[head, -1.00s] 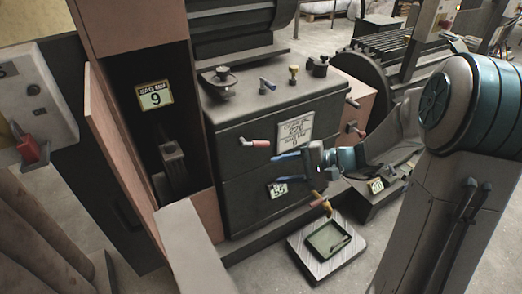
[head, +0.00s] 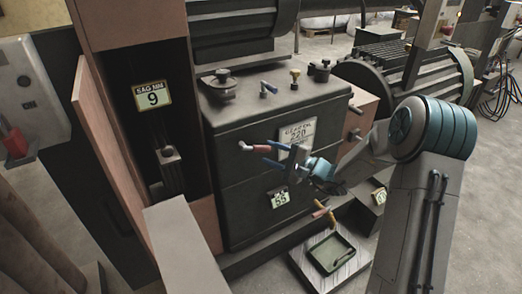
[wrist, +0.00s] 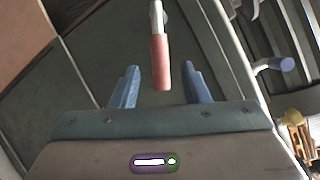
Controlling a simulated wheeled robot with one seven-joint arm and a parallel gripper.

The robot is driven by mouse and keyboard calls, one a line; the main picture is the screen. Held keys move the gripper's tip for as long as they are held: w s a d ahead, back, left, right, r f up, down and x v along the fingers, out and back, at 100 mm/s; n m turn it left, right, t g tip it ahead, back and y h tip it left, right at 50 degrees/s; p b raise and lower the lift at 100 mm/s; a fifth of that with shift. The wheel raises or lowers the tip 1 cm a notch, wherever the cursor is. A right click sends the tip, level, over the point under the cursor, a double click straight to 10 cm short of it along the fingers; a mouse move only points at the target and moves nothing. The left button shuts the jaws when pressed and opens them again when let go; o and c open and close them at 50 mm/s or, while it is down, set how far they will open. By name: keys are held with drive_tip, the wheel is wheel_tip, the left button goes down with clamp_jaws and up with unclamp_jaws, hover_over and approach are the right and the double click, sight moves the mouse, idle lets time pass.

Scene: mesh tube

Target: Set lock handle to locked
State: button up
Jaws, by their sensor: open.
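A red-gripped lever handle (head: 265,149) with a metal shank sticks out from the front of the dark green machine box (head: 240,185). It seems to be the lock handle, though no label on it says so. My gripper (head: 273,154) is open, its two blue fingers close to the lever's right end. In the wrist view the red grip (wrist: 160,62) lies between the two open fingertips, with a gap on each side. The gripper (wrist: 160,72) appears not to touch it; the exact depth is hard to tell.
A blue-gripped lever (head: 268,87) and several knobs sit on top of the box. A red-and-yellow handle (head: 321,211) is low down, above a tray (head: 312,262) on the floor. An open brown cabinet door (head: 110,150) stands at left.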

sight(264, 150)
drive_tip(key=shift+x, duration=2.25)
drive_tip(key=shift+c, duration=0.2)
clamp_jaws()
drive_tip(key=shift+d, duration=0.1)
